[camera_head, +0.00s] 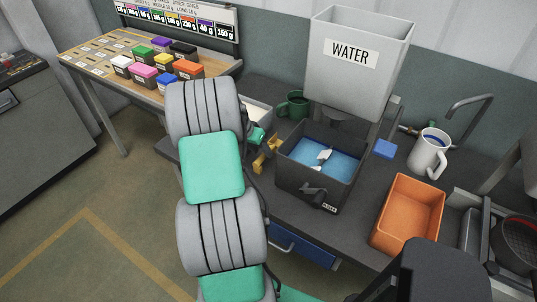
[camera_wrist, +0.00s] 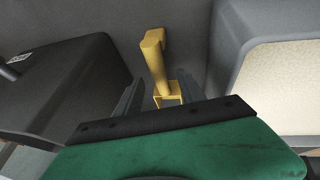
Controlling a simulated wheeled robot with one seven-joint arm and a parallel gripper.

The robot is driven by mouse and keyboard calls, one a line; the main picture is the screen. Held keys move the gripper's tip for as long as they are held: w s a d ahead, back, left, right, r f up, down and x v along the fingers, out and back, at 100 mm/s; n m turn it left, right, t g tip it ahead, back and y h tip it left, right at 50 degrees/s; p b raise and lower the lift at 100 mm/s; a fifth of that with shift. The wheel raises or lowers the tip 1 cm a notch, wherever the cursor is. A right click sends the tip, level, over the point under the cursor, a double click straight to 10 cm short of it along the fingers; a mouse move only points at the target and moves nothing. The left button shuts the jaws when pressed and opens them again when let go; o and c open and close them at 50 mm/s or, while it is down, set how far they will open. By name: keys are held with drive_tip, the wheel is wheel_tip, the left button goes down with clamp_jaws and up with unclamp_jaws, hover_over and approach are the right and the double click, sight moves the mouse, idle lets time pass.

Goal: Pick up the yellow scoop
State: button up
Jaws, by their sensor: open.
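The yellow scoop (camera_wrist: 155,62) lies on the dark counter in the wrist view, its bar-like body running away from my gripper. In the head view the yellow scoop (camera_head: 261,163) shows just right of my arm, left of the black bin, partly hidden. My gripper (camera_wrist: 160,92) is open. Its two dark fingers stand left and right of the scoop's near end, with visible gaps on both sides. Whether the fingers reach down to the scoop's height is hard to tell. In the head view my gripper is mostly hidden behind my arm.
A black bin (camera_head: 287,172) with blue contents stands close right of the scoop. A grey tray of pale material (camera_wrist: 228,78) is on its other side. A green mug (camera_head: 293,104), water tank (camera_head: 352,75), orange tub (camera_head: 428,216) and white jug (camera_head: 427,152) also stand on the counter.

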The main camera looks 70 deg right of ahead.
drive_tip(key=x, duration=0.4)
drive_tip(key=shift+s+p, duration=0.1)
drive_tip(key=shift+p, duration=0.25)
drive_tip(key=shift+c, duration=0.5)
clamp_jaws()
